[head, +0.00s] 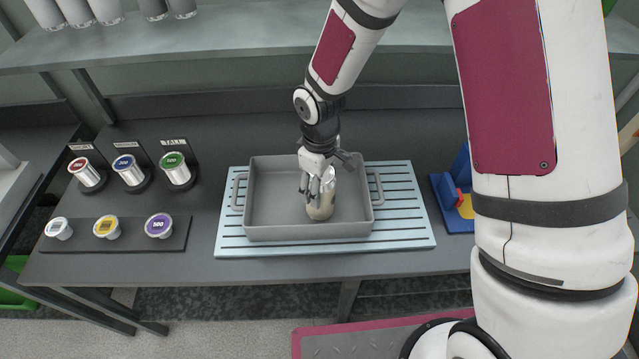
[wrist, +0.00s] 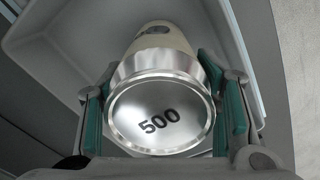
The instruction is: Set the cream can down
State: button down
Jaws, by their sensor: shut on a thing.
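The cream can (head: 321,207) is inside the grey tray (head: 270,232) on the bench. In the wrist view, the cream can (wrist: 160,100) shows a silver end marked "500" and a cream body beyond it. My gripper (head: 319,186) is around the can, with a green-padded finger on each side of it in the wrist view (wrist: 163,108). It is shut on the can. The can looks roughly upright in the head view. I cannot tell whether its bottom touches the tray floor.
The tray stands on a pale blue slatted rack (head: 405,215). A blue item (head: 455,200) stands to the right. A shelf (head: 230,45) runs overhead. The tray's left half is clear.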

jog(key=shift+f, duration=0.1)
jog(key=c, duration=0.6)
grip_release()
jog(key=shift+o, duration=0.2)
notch_tip(320, 180, up, 13)
jog(key=shift+f+b, duration=0.2)
jog(key=shift+b, duration=0.3)
jog(key=s+d+r+m+t, duration=0.3)
jog(key=s+d+r+m, duration=0.25)
jog(key=d+r, duration=0.55)
jog(key=s+d+r+m+t, duration=0.1)
jog(key=s+d+r+m, duration=0.1)
jog(key=s+r, duration=0.2)
jog(key=s+d+r+m+t, duration=0.1)
jog(key=s+d+r+m, duration=0.1)
jog(key=s, duration=0.7)
notch_tip(320, 180, up, 2)
jog(key=shift+r+m, duration=0.1)
jog(key=shift+m, duration=0.55)
